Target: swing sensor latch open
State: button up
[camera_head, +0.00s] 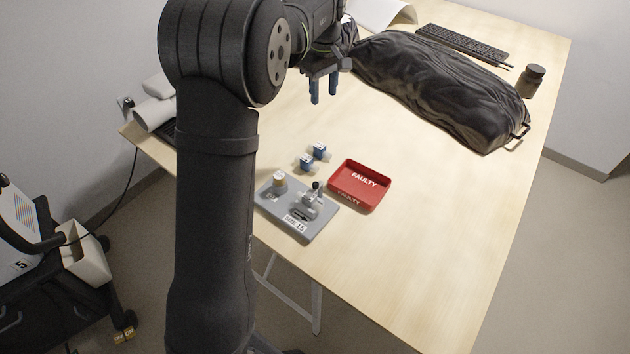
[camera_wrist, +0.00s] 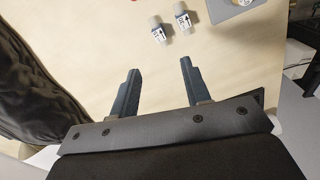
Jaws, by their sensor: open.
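The sensor latch (camera_head: 313,193) is a small metal clamp with a dark-tipped lever on a grey plate (camera_head: 284,222) near the table's front left edge. Whether the latch is open or closed is too small to tell. In the wrist view the gripper (camera_wrist: 158,80) is open over bare table, and only a corner of the plate (camera_wrist: 225,8) shows at the top.
Two small blue-and-white sensors (camera_head: 312,157) lie behind the plate. A red tray (camera_head: 360,186) marked FAULTY sits to its right. A large black bag (camera_head: 440,88), keyboard (camera_head: 463,44) and dark jar (camera_head: 532,81) are at the back. The right front table is clear.

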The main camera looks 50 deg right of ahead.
jog(key=s+a+m, duration=0.1)
jog(key=a+m, duration=0.1)
jog(key=s+a+r+m, duration=0.1)
jog(key=a+m, duration=0.1)
jog(key=m, duration=0.1)
jog(key=s+a+r+m, duration=0.1)
jog(key=s+a+m, duration=0.1)
jog(key=m, duration=0.1)
jog(key=shift+a+r, duration=0.25)
jog(key=m, duration=1)
send_over(316, 183)
jog(key=shift+m, duration=0.3)
notch_tip(316, 183, down, 17)
jog(key=shift+r, duration=0.15)
grip_shut()
